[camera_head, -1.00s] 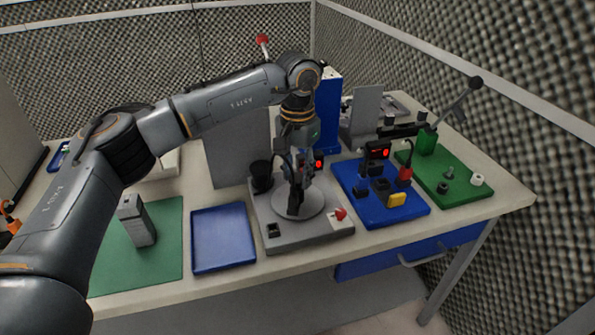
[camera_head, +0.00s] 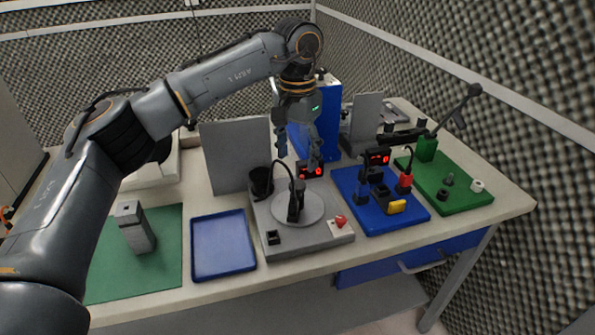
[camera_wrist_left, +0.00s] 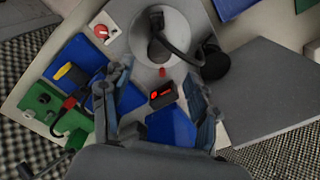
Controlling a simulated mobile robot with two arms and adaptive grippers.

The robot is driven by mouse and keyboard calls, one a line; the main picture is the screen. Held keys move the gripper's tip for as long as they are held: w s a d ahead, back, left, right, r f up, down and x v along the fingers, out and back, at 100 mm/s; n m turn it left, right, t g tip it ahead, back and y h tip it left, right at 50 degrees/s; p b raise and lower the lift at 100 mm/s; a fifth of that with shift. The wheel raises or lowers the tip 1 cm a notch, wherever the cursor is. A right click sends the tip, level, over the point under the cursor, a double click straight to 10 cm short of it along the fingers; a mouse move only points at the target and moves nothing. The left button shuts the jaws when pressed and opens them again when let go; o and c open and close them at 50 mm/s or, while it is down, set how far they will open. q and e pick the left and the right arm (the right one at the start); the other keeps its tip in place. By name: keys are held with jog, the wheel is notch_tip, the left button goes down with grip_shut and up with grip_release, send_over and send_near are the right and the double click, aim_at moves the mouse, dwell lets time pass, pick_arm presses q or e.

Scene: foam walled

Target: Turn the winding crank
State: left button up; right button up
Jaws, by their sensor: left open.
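My left gripper (camera_head: 299,152) is open and empty, pointing down above the back of a grey station. In the left wrist view its two fingers (camera_wrist_left: 150,95) are spread with nothing between them; a small red-lit display lies beyond. The grey station carries a round light disc (camera_head: 288,212) with an upright black post and curved cable (camera_head: 296,197). It also shows in the left wrist view (camera_wrist_left: 140,38). A dark lever with a knob (camera_head: 466,97) rises at the green board. I cannot tell for sure which part is the winding crank. My right gripper is not in view.
A black cup (camera_head: 262,181) and red button (camera_head: 340,221) sit on the grey station. A blue board (camera_head: 350,205) and green board (camera_head: 470,201) stand right of it. A blue tray (camera_head: 222,265) is left. A grey panel (camera_head: 225,155) and blue box (camera_head: 328,108) stand behind.

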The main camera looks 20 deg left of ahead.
pick_arm(q)
notch_tip(320, 180, up, 5)
jog(key=shift+r, duration=0.1)
dwell(0.6)
